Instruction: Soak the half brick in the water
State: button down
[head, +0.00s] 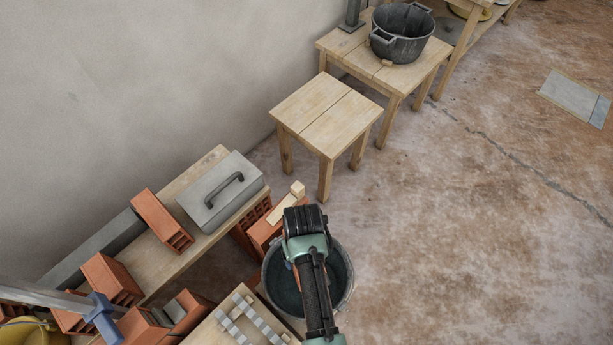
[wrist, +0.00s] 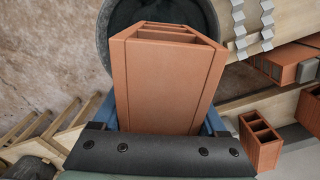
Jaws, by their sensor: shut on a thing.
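The half brick (wrist: 165,85) is an orange hollow block with open cells at its far end. My gripper (wrist: 160,112) is shut on it, with a blue finger on each side. In the wrist view the brick's far end overlaps the mouth of a grey bucket (wrist: 104,40). The bucket (head: 347,288) also shows in the head view, on the floor under my arm, with a dark blue-green interior. I cannot make out a water surface clearly. My arm hides most of the brick and part of the bucket there, so the brick's height over the rim is unclear.
A plank bench (head: 208,243) at left carries orange bricks and a grey lidded box (head: 220,190). A bare wooden stool (head: 327,112) stands behind. A black tub (head: 402,33) sits on a table farther back. The floor at right is open.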

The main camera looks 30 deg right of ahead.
jog(key=shift+s+d+r, duration=0.1)
jog(key=shift+s+d, duration=0.1)
jog(key=shift+s, duration=0.1)
jog(key=shift+p, duration=0.45)
notch_tip(320, 180, down, 16)
jog(key=b, duration=1.2)
jog(key=shift+f, duration=0.2)
dwell(0.6)
notch_tip(320, 180, up, 11)
jog(key=p, duration=1)
jog(key=shift+r+p, duration=0.1)
jog(key=shift+p, duration=0.3)
jog(key=shift+r, duration=0.1)
